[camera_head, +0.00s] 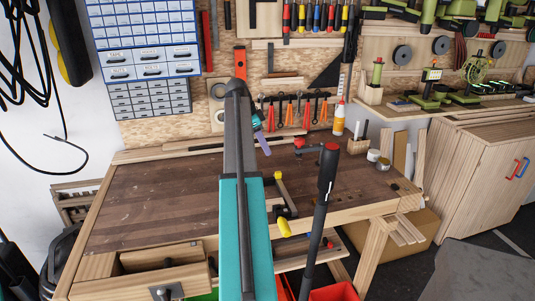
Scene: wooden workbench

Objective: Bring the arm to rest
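My arm (230,210), with a teal cover and a grey upper link, rises from the bottom centre and stands nearly upright in front of the bench. A small teal and purple piece (262,143) shows just right of the upper link. It may be part of my gripper, but the arm covers most of it. I cannot make out fingertips or any held thing.
The wooden workbench (150,205) lies behind my arm, its left top mostly clear. A drawer (160,272) is open at front left. Tools hang on the pegboard (300,65).

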